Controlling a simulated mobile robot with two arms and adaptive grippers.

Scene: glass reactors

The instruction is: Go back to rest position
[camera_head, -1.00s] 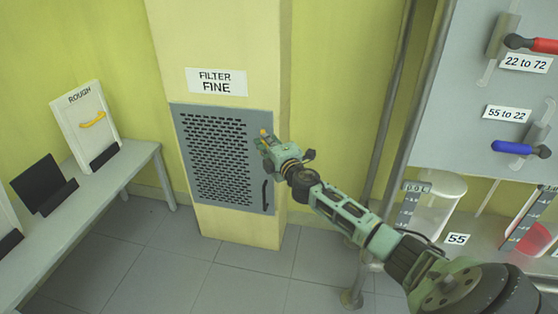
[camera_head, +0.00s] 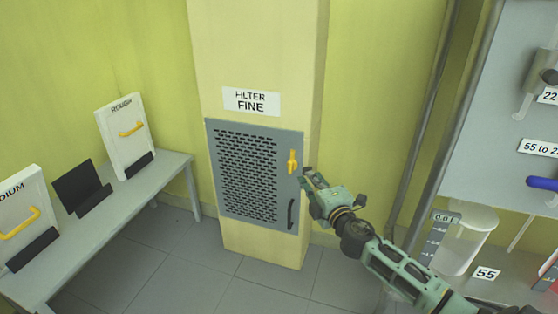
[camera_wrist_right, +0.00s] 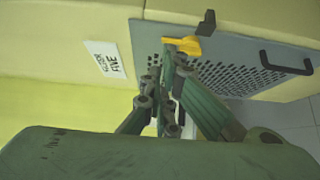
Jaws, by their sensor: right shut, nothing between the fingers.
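My right gripper (camera_head: 308,179) is shut and empty, just right of the grey filter door (camera_head: 212,170) on the yellow pillar. The door is closed, with a perforated grille, a yellow latch (camera_head: 292,162) and a dark handle (camera_head: 291,214). In the right wrist view the gripper fingers (camera_wrist_right: 172,58) overlap the door near the yellow latch (camera_wrist_right: 183,45). I cannot tell whether they touch it. The dark handle (camera_wrist_right: 286,67) is to the right there. My left gripper is not in view.
A bench (camera_head: 172,168) at left bears a ROUGH filter (camera_head: 124,138), a MEDIUM filter (camera_head: 20,216) and an empty dark stand (camera_head: 82,188). A vertical pipe (camera_head: 432,110), a grey panel (camera_head: 510,130) and a clear vessel (camera_head: 465,240) are at right. The floor by the pillar is clear.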

